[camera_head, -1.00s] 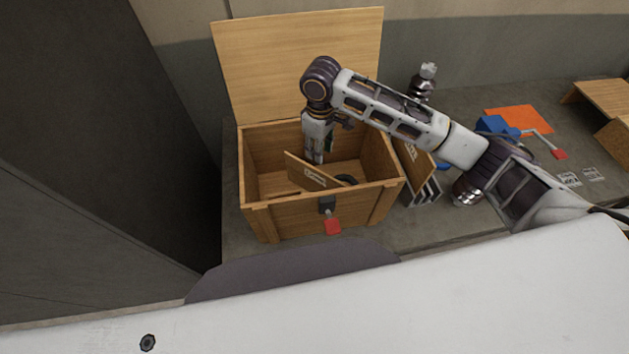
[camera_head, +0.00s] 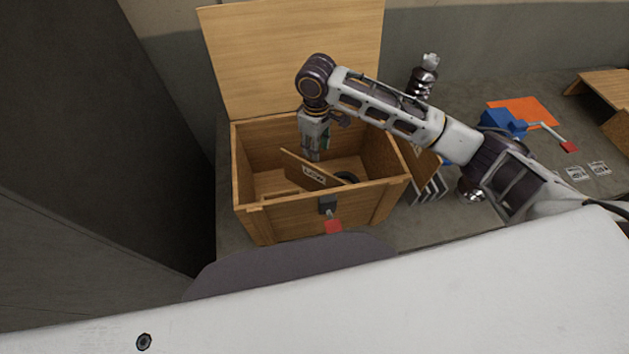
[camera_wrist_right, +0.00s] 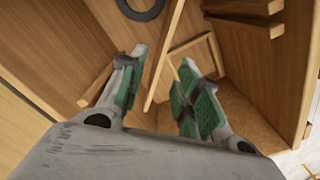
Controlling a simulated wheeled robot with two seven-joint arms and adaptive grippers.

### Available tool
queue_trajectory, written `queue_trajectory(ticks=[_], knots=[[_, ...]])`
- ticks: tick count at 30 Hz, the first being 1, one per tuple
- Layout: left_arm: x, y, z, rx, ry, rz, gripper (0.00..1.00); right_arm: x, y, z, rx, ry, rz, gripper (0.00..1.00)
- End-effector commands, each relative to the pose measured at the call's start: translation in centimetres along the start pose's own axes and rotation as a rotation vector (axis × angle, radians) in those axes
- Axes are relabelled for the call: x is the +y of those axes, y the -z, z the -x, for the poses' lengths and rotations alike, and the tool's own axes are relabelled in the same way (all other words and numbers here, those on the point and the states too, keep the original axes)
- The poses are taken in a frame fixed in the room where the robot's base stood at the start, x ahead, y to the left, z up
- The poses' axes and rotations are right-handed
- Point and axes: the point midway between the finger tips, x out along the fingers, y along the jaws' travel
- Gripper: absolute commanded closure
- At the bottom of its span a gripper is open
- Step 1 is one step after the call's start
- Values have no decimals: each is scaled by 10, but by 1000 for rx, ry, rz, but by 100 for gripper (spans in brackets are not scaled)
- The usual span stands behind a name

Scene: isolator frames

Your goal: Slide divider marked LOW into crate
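The open wooden crate (camera_head: 280,222) stands on the bench with its lid (camera_head: 290,55) raised at the back. A thin wooden divider with a white label that seems to read LOW (camera_head: 303,169) sits tilted inside the crate, its left end higher. My right gripper (camera_head: 312,158) points down into the crate just behind the divider's upper edge. In the right wrist view, its green-padded fingers (camera_wrist_right: 163,90) are apart, with a thin board edge (camera_wrist_right: 164,60) between them and visible gaps. The divider's lower edge is hidden by the crate front. My left gripper is not in view.
A dark ring (camera_head: 347,177) lies in the crate. A red tag (camera_head: 333,227) hangs at the front latch. Another board (camera_head: 425,162) leans in a striped rack (camera_head: 430,189) beside the crate. A blue device (camera_head: 504,123) and orange sheet (camera_head: 528,111) lie farther right.

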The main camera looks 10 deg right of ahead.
Motion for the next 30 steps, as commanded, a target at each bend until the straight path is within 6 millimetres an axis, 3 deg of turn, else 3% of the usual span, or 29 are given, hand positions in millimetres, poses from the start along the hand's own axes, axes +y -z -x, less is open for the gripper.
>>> queue_trajectory(ticks=[18,30], knots=[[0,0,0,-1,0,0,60,-1,0,-71,-2,1,0,67],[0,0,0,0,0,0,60,-1,0,-84,-1,0,0,67]])
